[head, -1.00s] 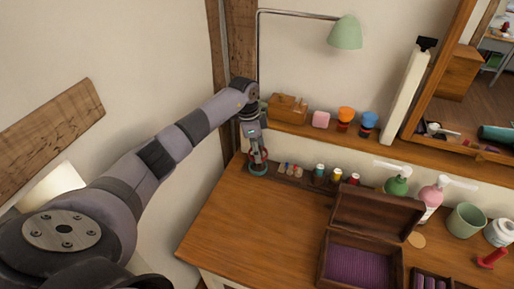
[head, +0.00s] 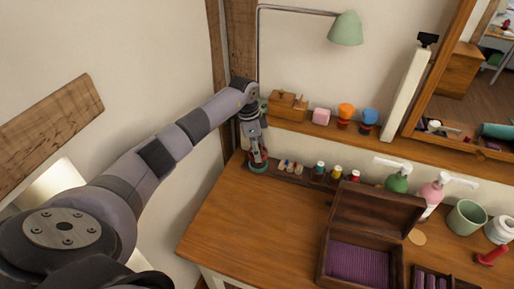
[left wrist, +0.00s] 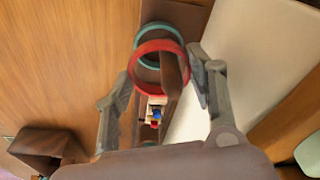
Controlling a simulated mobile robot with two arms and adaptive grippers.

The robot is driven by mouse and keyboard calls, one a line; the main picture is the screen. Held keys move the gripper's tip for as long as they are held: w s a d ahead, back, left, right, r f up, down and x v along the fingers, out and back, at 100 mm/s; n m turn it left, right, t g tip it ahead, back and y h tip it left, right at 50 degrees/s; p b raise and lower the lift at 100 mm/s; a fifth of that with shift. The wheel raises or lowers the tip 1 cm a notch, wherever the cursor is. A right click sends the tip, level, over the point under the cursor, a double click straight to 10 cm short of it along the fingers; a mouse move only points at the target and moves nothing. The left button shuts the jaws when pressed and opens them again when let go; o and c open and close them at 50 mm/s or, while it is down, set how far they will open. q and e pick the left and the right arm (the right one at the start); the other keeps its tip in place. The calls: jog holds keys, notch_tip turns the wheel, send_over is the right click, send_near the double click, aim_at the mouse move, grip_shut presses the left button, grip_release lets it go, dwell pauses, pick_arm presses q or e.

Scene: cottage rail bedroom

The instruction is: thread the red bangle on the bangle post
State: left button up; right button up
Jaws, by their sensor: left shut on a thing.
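My left gripper (head: 257,153) is at the back left corner of the desk, pointing down. It is shut on the red bangle (left wrist: 134,62), with one finger on each side of the ring in the left wrist view. The dark bangle post (left wrist: 171,72) shows inside the red ring's outline. A teal bangle (left wrist: 144,33) lies lower, near the post's foot, and also shows under the gripper in the head view (head: 258,168). I cannot tell how far down the post the red bangle sits. My right gripper is not in view.
Several small bottles (head: 337,172) stand in a row along the desk's back, right of the gripper. An open wooden box (head: 377,212) with purple lining stands to the right. The desk's left middle (head: 255,220) is clear. A shelf ledge (head: 290,127) runs behind.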

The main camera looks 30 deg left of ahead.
pick_arm(q)
jog(key=shift+f+b, duration=0.5)
jog(key=shift+f, duration=0.65)
jog(key=o, duration=1.1)
jog(key=shift+r, duration=0.1)
notch_tip(320, 180, up, 10)
dwell(0.4)
jog(key=shift+d, duration=0.1)
